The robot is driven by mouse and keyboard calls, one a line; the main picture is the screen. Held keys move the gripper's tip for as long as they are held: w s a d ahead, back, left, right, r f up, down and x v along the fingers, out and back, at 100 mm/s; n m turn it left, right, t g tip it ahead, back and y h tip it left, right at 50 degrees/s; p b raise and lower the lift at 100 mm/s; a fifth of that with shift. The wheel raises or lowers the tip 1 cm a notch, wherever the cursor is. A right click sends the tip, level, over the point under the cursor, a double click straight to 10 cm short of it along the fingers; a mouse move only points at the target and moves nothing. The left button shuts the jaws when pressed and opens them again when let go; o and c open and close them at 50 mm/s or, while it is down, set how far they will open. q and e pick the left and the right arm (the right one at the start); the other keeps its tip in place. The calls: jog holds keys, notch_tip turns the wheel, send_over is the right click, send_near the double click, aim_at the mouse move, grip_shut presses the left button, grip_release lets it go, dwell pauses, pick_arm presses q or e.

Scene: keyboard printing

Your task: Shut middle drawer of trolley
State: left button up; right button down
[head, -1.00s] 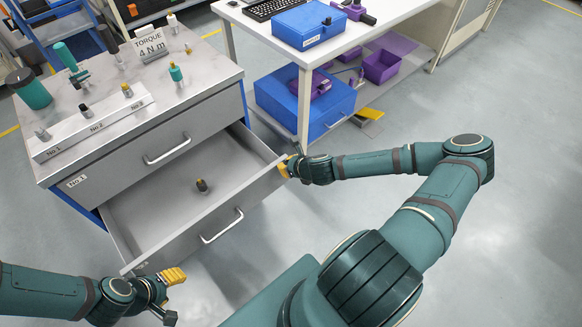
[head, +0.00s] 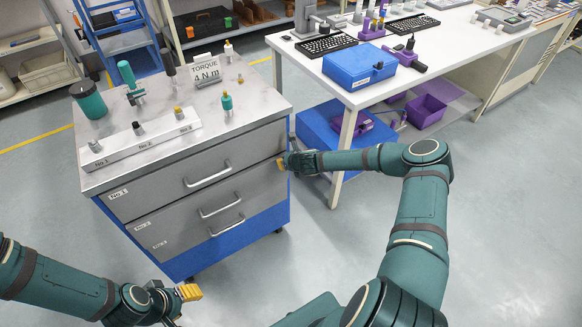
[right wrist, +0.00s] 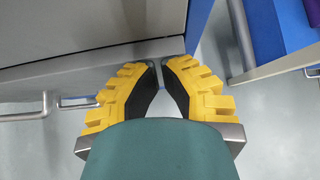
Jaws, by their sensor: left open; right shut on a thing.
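The grey trolley (head: 101,176) has drawers labelled No.1, No.2 and No.3. My right gripper (head: 281,163) is at the right end of the drawer fronts, shut on the middle drawer's edge. In the right wrist view its yellow-backed fingers (right wrist: 165,68) meet near the grey front, partly hiding the contact. My left gripper (head: 190,293) is open and empty, in front of the trolley at lower left.
A white workbench (head: 340,84) with a blue box (head: 359,65) stands to the right, close to my right arm. Floor in front is clear.

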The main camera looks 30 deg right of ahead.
pick_arm(q)
jog(key=shift+w, duration=0.3)
pick_arm(e)
jog(key=shift+w+r, duration=0.1)
jog(key=shift+w, duration=0.7)
jog(key=shift+r, duration=0.1)
